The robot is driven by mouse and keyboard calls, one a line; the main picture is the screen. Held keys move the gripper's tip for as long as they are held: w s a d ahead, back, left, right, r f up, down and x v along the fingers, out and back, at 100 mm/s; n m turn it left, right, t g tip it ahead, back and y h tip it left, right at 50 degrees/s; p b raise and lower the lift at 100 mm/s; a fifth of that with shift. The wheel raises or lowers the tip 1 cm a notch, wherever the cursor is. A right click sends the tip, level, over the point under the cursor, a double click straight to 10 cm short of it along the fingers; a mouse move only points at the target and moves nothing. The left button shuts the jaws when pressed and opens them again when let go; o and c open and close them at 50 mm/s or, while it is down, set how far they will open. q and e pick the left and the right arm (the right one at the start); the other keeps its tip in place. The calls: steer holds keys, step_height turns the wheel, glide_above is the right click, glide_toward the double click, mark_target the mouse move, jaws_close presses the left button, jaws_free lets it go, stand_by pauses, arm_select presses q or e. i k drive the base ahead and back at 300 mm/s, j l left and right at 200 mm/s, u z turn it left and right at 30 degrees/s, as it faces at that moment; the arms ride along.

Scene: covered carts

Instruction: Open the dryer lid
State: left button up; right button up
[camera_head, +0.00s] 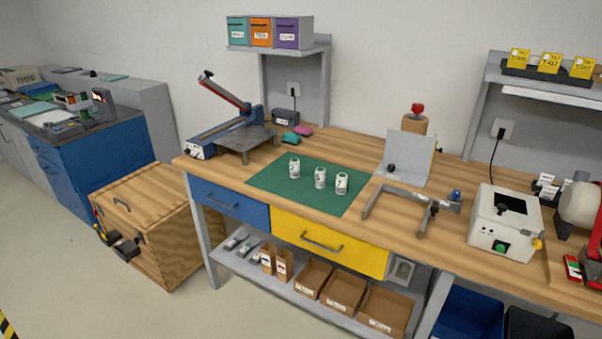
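A cream box-shaped device (483,238) stands on the right part of the wooden workbench. It looks like the dryer, though no readable label confirms this. Neither of my grippers shows in the head view.
Three white bottles stand on a green mat (270,185) on the workbench (360,155). A grey U-shaped frame (410,195) lies left of the cream device. A rounded beige machine (580,205) stands to its right. A wooden chest (172,245) stands on the floor at left.

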mark_target(518, 209)
steer(key=z, duration=1.25)
steer(key=i+l+z, duration=0.1)
steer(key=i, duration=0.3)
steer(key=i+l+z, duration=0.1)
steer(key=i, duration=0.3)
steer(key=l, duration=0.1)
